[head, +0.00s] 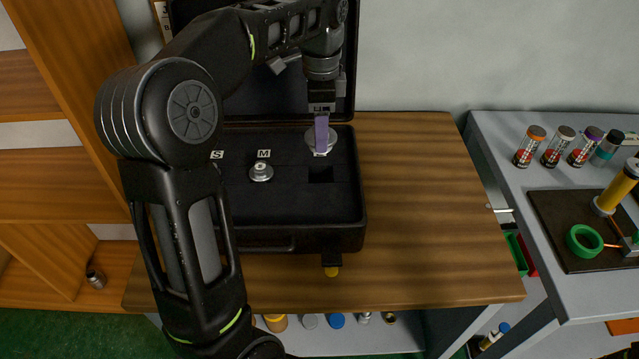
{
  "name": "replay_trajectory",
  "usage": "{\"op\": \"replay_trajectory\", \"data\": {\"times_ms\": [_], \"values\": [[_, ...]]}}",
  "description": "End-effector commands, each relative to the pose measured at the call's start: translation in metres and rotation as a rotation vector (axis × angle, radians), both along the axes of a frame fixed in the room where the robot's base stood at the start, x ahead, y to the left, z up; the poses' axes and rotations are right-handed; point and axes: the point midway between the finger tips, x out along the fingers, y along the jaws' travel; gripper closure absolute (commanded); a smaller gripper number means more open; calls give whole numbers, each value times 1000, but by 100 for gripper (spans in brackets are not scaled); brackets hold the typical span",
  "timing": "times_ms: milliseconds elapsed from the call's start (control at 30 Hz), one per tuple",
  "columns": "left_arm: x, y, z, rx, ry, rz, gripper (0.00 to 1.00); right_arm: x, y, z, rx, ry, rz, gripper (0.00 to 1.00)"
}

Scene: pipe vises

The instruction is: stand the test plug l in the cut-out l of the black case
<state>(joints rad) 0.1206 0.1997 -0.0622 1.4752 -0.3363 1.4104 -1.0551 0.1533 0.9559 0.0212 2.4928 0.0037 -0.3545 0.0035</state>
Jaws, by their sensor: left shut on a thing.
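The black case (290,225) lies open on the wooden table, its lid raised at the back. My left gripper (321,148), with purple fingers, is shut on test plug l (312,138), a silvery round piece largely covered by the fingers. It holds the plug over the right part of the case, just behind a dark square opening, cut-out l (320,175), which looks empty. Whether the plug touches the case surface cannot be told. My right gripper is not in view.
Another metal plug (261,173) stands in the case by the M label (263,154); an S label (217,155) is at the left. The table (430,220) is clear to the right. A grey bench (500,160) with several small cans stands further right.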

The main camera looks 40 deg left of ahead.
Motion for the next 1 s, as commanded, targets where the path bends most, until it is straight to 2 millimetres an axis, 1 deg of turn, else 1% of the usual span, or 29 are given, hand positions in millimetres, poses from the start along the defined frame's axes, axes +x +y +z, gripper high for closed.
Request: {"op": "replay_trajectory", "data": {"times_ms": [167, 267, 367, 433, 500, 600, 900, 1000], "values": [[0, 0, -3, 1, -1, -1, 97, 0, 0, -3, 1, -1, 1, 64], [0, 1, -16, 0, 0, -1, 97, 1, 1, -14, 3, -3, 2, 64], [0, 1, -34, 0, 0, -1, 97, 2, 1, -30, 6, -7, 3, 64], [-1, 0, -38, 0, 4, -2, 97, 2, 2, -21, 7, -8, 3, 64], [-1, 0, -50, 0, 2, -2, 97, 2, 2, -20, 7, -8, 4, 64], [0, 0, -60, 0, 1, -2, 97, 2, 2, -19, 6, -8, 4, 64], [0, 0, -63, 1, -1, -2, 97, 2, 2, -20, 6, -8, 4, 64], [0, 0, -69, 0, 0, -2, 97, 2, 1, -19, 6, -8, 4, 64]]}}
